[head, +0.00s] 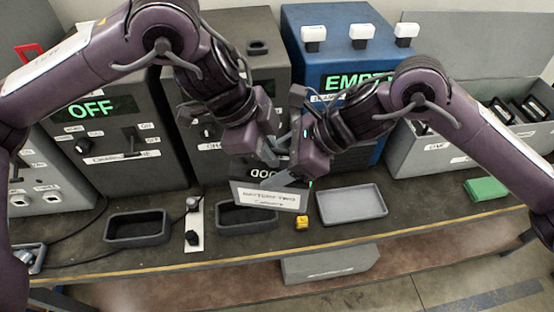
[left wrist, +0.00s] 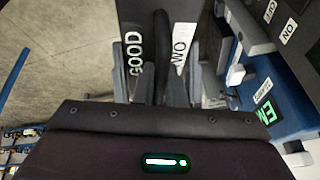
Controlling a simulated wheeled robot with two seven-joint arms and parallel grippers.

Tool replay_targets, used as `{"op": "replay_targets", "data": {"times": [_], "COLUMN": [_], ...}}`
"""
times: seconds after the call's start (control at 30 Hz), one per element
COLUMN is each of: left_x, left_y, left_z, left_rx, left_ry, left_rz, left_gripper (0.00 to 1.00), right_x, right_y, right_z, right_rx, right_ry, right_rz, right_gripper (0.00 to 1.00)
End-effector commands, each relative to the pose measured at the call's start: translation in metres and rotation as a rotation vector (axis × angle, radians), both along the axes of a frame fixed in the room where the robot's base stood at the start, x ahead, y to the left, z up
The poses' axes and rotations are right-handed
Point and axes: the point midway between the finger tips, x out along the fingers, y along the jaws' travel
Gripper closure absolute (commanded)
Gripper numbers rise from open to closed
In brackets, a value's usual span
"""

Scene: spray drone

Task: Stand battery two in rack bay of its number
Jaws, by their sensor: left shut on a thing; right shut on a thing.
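Battery two (head: 268,198) is a grey block with a white "BATTERY TWO" label and a GOOD marking, held over the middle of the bench. My left gripper (head: 268,150) and right gripper (head: 292,172) meet at its top, both shut on it. In the left wrist view the battery (left wrist: 135,25) shows GOOD and part of its number beside a black handle (left wrist: 161,55), with my left gripper (left wrist: 162,85) at it. The grips are partly hidden. A grey case (head: 470,140) with black slots stands at right; I cannot read bay numbers.
A left black tray (head: 137,229), a black tray (head: 232,219) under the battery, and a grey tray (head: 352,203) lie on the bench. A yellow cube (head: 301,222), a switch strip (head: 194,225) and a green block (head: 485,189) are nearby. A blue EMPTY unit (head: 340,55) stands behind.

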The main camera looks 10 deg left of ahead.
Motion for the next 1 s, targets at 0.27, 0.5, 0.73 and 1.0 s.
{"op": "replay_targets", "data": {"times": [0.27,0.5,0.73,1.0], "left_x": [-0.001,-0.001,-0.001,-0.004], "left_y": [-0.002,-0.001,0.003,0.018], "left_z": [0.004,0.002,0.010,0.046], "left_rx": [-0.007,-0.004,-0.002,-0.002], "left_ry": [-0.003,-0.001,-0.003,-0.006], "left_rz": [-0.007,-0.004,-0.003,-0.002], "left_gripper": [0.66,0.64,0.64,0.64], "right_x": [0.003,0.002,0.002,0.002], "right_y": [0.002,0.002,0.002,0.002], "right_z": [0.006,0.006,0.006,0.006], "right_rx": [0.011,0.011,0.011,0.011], "right_ry": [-0.008,-0.008,-0.008,-0.008], "right_rz": [-0.004,-0.003,-0.002,-0.002], "right_gripper": [1.00,1.00,1.00,1.00]}}
